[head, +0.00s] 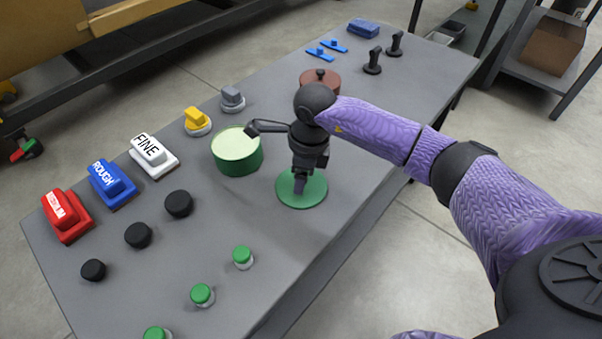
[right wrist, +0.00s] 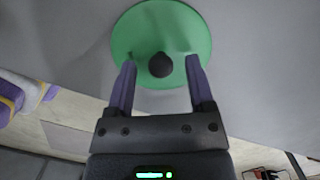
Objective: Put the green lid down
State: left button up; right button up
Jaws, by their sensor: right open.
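The green lid (head: 312,196) lies flat on the grey table, right of and in front of the green pot (head: 237,160). The pot is uncovered and its pale inside shows. My right gripper (head: 300,187) is over the lid, pointing down. The fingers of my right gripper (right wrist: 159,75) stand apart on either side of the knob, with gaps between. My left gripper is not in view.
A brown lidded pot (head: 322,78) stands behind my right arm. Red (head: 68,215), blue (head: 112,184) and white (head: 153,156) labelled blocks line the left side. Black knobs (head: 179,204) and green-topped pieces (head: 243,256) stand nearer. The table's front right edge is close to the lid.

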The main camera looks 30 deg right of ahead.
aim_at(308, 186)
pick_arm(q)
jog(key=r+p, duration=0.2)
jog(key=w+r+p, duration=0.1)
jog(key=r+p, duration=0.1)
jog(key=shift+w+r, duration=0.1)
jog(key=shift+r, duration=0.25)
pick_arm(e)
notch_tip(308, 186, up, 11)
jog(key=d, duration=0.1)
jog(key=shift+s, duration=0.4)
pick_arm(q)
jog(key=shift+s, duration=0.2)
